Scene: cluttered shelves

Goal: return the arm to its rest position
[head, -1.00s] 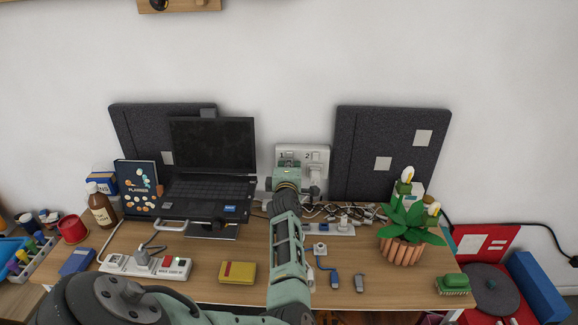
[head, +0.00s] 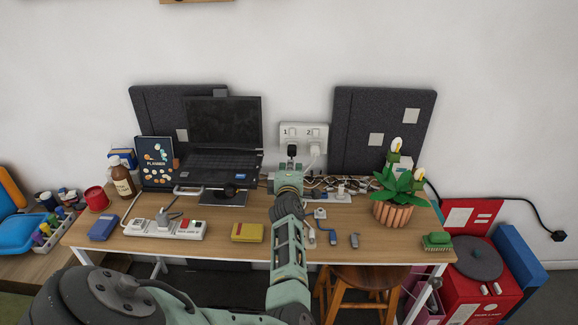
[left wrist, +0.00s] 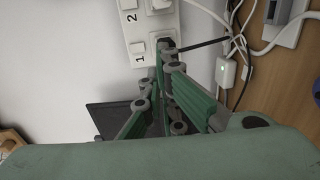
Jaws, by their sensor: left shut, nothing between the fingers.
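My left gripper (head: 290,170) is at the end of my arm, which reaches up over the middle of the desk toward the wall. In the left wrist view its green fingers (left wrist: 168,52) are shut with nothing held between them, tips in front of the wall socket plate (left wrist: 138,28). In the head view the plate (head: 304,132), marked 1 and 2, has a black plug (head: 292,150) under 1 and a white plug (head: 315,148) under 2. The fingertips look just below the black plug; whether they touch it I cannot tell. My right gripper is not in view.
The laptop (head: 223,128) on its stand is left of my arm, the potted plant (head: 393,215) right. Cables and a power strip (head: 335,196) lie behind the arm. A yellow box (head: 247,232) and another power strip (head: 165,229) lie in front. A stool (head: 362,278) stands below.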

